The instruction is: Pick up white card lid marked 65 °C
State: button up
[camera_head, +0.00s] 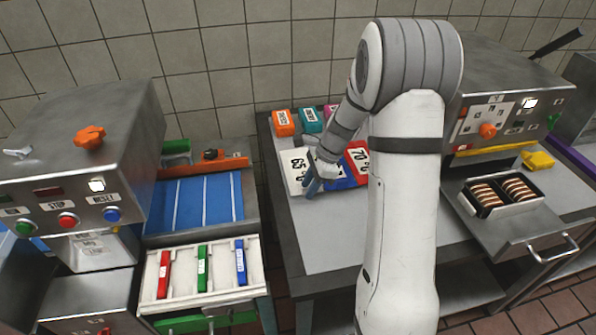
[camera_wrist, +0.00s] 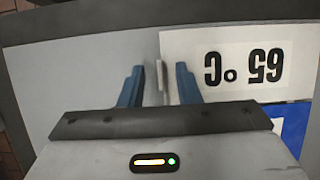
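The white card lid marked 65 °C (camera_head: 293,173) lies at the left of a row of coloured cards on the grey table. In the wrist view the lid (camera_wrist: 220,45) fills the upper right, its print upside down. My gripper (camera_head: 311,187) is low over the lid's near part in the head view. In the wrist view my gripper (camera_wrist: 159,84) is open, its two blue fingers apart. The lid's left edge and a thin pale upright piece at it show between the fingers. I cannot tell whether either finger touches them.
A blue card (camera_wrist: 290,125) lies close beside the lid, and a red card marked 70 °C (camera_head: 357,157) is further right. Orange (camera_head: 284,123) and teal (camera_head: 310,120) boxes stand behind. The grey tabletop (camera_head: 318,235) is clear in front.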

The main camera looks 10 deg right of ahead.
jog(key=shift+c, duration=0.2)
grip_shut()
dwell(0.3)
